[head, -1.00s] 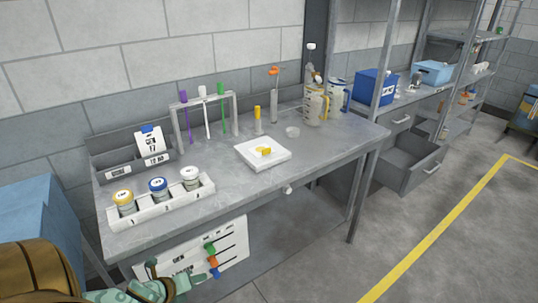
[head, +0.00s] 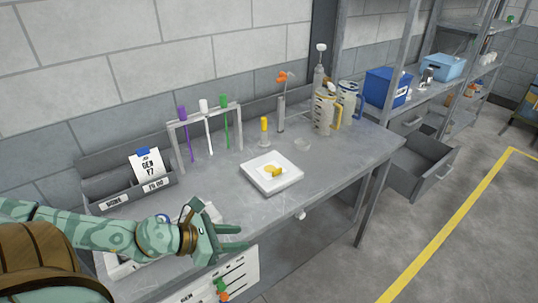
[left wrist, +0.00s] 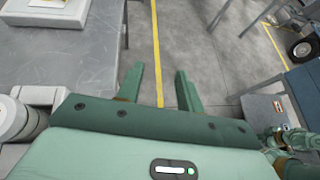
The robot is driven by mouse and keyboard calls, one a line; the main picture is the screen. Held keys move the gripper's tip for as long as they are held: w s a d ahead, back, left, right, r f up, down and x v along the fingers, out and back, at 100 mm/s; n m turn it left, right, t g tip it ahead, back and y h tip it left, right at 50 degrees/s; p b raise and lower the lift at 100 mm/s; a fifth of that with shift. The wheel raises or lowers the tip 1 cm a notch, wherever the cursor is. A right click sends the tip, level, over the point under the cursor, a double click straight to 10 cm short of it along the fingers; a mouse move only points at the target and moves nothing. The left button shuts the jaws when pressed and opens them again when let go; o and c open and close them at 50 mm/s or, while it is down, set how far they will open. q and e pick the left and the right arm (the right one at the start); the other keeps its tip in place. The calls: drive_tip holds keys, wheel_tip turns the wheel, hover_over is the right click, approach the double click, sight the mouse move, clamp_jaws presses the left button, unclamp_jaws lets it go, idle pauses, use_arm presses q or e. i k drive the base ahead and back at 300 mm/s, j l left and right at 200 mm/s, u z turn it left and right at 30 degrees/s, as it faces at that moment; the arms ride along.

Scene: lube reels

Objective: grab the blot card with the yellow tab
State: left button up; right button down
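The small card with a yellow tab (head: 274,171) lies on a white square pad (head: 262,182) in the middle of the grey bench. The pad also shows at the upper left of the left wrist view (left wrist: 60,14), cut off by the frame edge. My left gripper (head: 245,237) is open and empty over the front of the bench, nearer and left of the pad, with its fingers pointing right. Its two spread fingers (left wrist: 160,80) show in the left wrist view with only floor beyond. Green parts at that view's right edge look like my right arm; its fingers cannot be made out.
A file holder (head: 120,198) with a blue-tabbed card (head: 147,168) stands at the left back. A rack (head: 204,112) with purple, white and green tools, a yellow-capped bottle (head: 264,130) and jugs (head: 324,110) line the back. My left arm hides much of the jar tray (head: 115,262).

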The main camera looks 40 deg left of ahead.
sight(271, 169)
drive_tip(key=i+j, duration=0.65)
drive_tip(key=j, duration=0.25)
